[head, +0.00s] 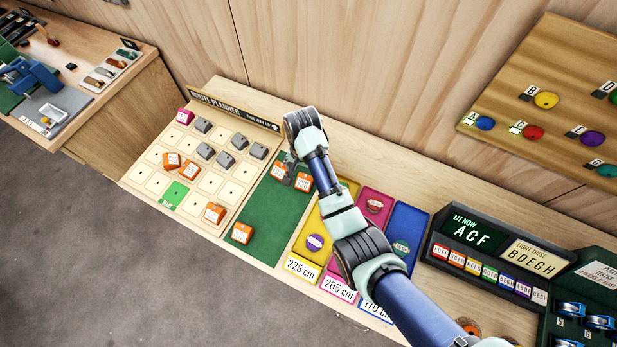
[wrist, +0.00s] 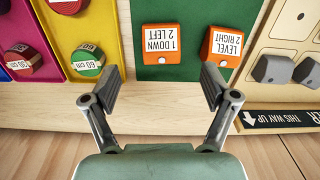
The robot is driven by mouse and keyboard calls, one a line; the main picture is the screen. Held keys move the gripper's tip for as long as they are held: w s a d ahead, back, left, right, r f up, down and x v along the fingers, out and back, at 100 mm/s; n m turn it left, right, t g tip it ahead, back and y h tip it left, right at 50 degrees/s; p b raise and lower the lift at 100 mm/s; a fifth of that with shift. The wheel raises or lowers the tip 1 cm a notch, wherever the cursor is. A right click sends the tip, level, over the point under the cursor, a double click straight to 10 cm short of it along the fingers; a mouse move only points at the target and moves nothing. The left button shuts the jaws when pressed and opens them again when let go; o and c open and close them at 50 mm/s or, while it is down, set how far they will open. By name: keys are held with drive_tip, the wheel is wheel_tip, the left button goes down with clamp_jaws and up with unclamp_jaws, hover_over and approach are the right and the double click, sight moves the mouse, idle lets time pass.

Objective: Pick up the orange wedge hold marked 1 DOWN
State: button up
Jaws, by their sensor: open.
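The orange wedge hold marked 1 DOWN, 2 LEFT (wrist: 161,45) lies on the green mat (wrist: 191,14) in the wrist view, just beyond my open gripper (wrist: 160,82) and between the lines of its fingers. Another orange wedge marked LEVEL, 2 RIGHT (wrist: 221,46) lies beside it, just past the finger on the right of that view. In the head view, the 1 DOWN wedge (head: 304,183) is the right one of the pair near my gripper (head: 291,163), and the LEVEL wedge (head: 279,172) is the left one. My gripper is empty.
The route planner board (head: 150,182) stands left with grey and orange wedges on it. Another orange wedge (head: 242,233) lies at the green mat's front. Yellow, pink and blue mats with round holds lie right. A wooden wall (head: 300,60) rises behind.

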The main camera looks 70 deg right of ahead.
sight(304, 179)
drive_tip(key=shift+s+d+f, duration=0.1)
drive_tip(key=shift+s+d, duration=0.05)
drive_tip(key=shift+f, duration=0.3)
drive_tip(key=f, duration=0.2)
drive_tip(key=f+b, duration=0.1)
drive_tip(key=f, duration=0.2)
drive_tip(key=f+b, duration=0.1)
drive_tip(key=f, duration=0.1)
drive_tip(key=shift+w+d+f, duration=0.15)
drive_tip(key=shift+w+d, duration=0.05)
drive_tip(key=shift+d, duration=0.05)
drive_tip(key=c, duration=1.3)
drive_tip(key=shift+o, duration=0.2)
drive_tip(key=shift+r, duration=0.2)
wheel_tip(304, 179, up, 20)
drive_tip(key=p, duration=0.7)
drive_tip(key=shift+p, duration=0.35)
